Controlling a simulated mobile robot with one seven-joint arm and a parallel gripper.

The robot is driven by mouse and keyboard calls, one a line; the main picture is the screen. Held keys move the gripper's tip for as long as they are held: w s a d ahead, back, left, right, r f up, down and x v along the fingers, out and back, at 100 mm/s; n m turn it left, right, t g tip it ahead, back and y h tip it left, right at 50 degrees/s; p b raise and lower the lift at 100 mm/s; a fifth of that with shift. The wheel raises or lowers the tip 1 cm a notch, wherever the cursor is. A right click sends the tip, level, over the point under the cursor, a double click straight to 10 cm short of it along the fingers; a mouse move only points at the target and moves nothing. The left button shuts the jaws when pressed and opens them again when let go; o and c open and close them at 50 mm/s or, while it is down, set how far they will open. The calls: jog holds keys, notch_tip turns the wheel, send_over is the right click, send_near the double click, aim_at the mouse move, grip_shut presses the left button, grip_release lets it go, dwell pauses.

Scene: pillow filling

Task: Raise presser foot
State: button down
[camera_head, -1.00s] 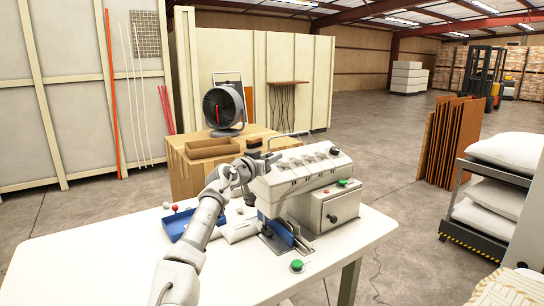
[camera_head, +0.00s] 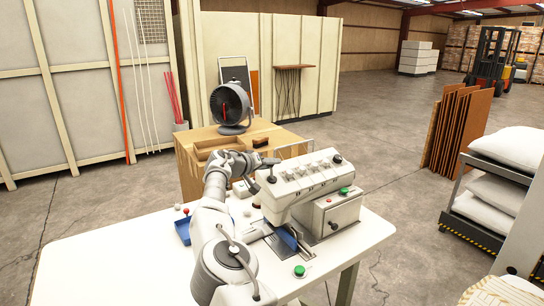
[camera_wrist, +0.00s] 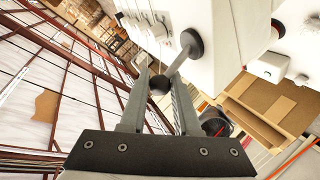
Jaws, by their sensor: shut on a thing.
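The white sewing machine (camera_head: 305,183) stands on the white table, with a row of knobs along its sloped top. In the wrist view, a short grey lever (camera_wrist: 179,62) juts from a black round pivot on the machine's white side (camera_wrist: 225,65) and ends in a black ball knob (camera_wrist: 160,84). My gripper (camera_head: 268,163) is at the machine's upper left end. In the wrist view my gripper (camera_wrist: 160,80) is shut on the knob, which sits between the fingers. The presser foot itself is not clearly visible.
A blue tray (camera_head: 183,231) lies left of the machine, partly behind my arm. A green button (camera_head: 299,271) is on the white table (camera_head: 110,255) in front. A fan (camera_head: 230,106) stands on a wooden bench behind. A pillow rack (camera_head: 480,205) stands right. The table's left part is clear.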

jog(key=shift+w+p, duration=0.1)
jog(key=shift+p, duration=0.3)
jog(key=c, duration=0.6)
grip_release()
jog(key=shift+c, duration=0.2)
jog(key=shift+a, duration=0.15)
jog(key=b+v, duration=0.3)
jog(key=v, duration=1.4)
jog(key=shift+r+b, duration=0.2)
jog(key=shift+b, duration=0.15)
jog(key=shift+a, duration=0.1)
